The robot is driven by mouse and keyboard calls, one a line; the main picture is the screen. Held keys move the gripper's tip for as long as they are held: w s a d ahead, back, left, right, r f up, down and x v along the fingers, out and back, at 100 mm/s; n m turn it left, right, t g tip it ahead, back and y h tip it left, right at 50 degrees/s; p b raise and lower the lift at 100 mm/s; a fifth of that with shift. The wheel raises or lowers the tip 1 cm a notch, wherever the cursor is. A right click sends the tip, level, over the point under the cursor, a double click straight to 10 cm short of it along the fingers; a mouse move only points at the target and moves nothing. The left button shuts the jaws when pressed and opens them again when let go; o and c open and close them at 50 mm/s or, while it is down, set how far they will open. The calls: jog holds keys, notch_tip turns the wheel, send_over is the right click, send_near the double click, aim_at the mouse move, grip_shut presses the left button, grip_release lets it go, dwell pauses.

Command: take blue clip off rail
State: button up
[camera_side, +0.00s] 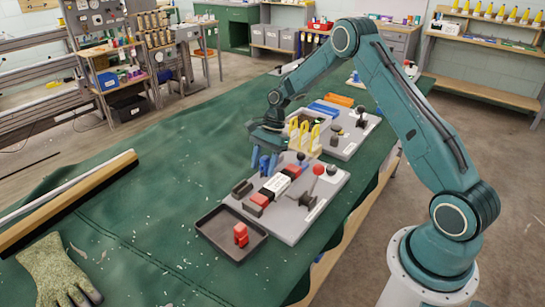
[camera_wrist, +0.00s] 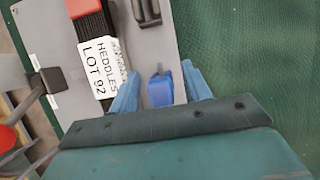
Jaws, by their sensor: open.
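The blue clip (camera_wrist: 160,90) shows in the wrist view near the edge of the grey board, between my light-blue fingers. My gripper (camera_wrist: 160,72) is open, with one finger on each side of the clip and visible gaps between. In the side view my gripper (camera_side: 264,165) points down at the back left edge of the near grey board (camera_side: 318,205). The clip cannot be told apart from the fingers there. The rail under the clip is not clearly visible.
A black-and-red block with a white "HEDDLES LOT 92" label (camera_wrist: 100,68) lies beside the left finger. A dark tray (camera_side: 222,224) at the board's front left holds a red clip (camera_side: 241,235). Yellow clips (camera_side: 304,137) stand behind my gripper.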

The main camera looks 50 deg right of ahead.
aim_at(263, 158)
dwell(0.4)
jog(key=c, duration=1)
jog(key=shift+c, duration=0.2)
jog(key=shift+r, duration=0.2)
notch_tip(263, 158, up, 20)
jog(key=shift+f, duration=0.2)
dwell(0.3)
